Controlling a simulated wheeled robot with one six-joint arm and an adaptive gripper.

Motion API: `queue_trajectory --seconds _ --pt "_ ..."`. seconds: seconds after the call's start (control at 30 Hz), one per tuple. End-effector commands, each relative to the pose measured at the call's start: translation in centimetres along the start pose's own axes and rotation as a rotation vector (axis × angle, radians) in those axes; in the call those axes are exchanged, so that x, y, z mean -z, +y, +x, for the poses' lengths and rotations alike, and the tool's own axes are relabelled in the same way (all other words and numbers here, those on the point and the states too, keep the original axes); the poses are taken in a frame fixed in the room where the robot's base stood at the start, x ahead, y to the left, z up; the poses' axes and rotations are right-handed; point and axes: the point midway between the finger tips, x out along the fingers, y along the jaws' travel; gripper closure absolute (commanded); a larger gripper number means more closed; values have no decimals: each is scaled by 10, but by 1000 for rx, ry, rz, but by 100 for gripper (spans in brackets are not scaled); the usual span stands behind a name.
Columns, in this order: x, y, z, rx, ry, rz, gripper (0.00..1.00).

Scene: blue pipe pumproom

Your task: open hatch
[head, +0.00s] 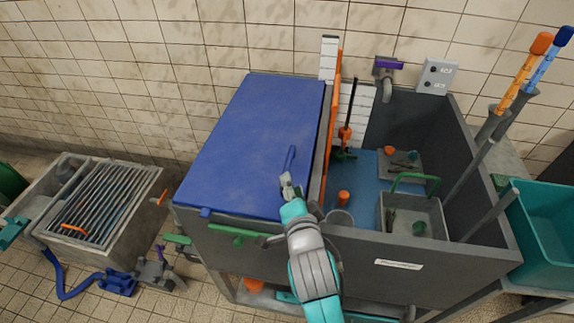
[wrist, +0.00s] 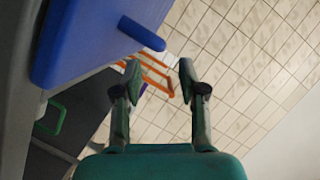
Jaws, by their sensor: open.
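The hatch is a large blue lid (head: 250,130) lying across the left part of a grey tank; it looks down in the head view. A short blue bar handle (head: 290,158) stands up near its right front part. My gripper (head: 287,182) is by the lid's right front part, just in front of the handle. In the wrist view, the lid (wrist: 80,40) fills the upper left and its handle (wrist: 142,33) sticks out toward the fingers. My gripper (wrist: 160,78) is open, with nothing between its fingertips. The handle appears beyond the fingertips, apart from them.
The tank's open right part holds a grey basket (head: 440,212) with a green handle. An orange post (head: 332,110) and a black rod with an orange grip (head: 345,133) stand right of the lid. Green valve handles (head: 235,231) line the front. A teal bin (head: 550,220) stands right.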

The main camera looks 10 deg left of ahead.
Motion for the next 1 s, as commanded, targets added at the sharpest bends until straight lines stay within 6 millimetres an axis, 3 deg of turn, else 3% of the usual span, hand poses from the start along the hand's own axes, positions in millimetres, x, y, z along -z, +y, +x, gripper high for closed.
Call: queue_trajectory --seconds 0.2,0.43,0.6,0.9,0.93,1.0 --pt "0 -1 40 1 0 1 59" --pt "1 0 73 0 1 0 59" --pt "0 0 84 -1 0 0 59" --pt "0 0 86 1 0 0 59" --pt "0 0 86 0 0 0 61" --pt "0 0 86 0 0 0 79"
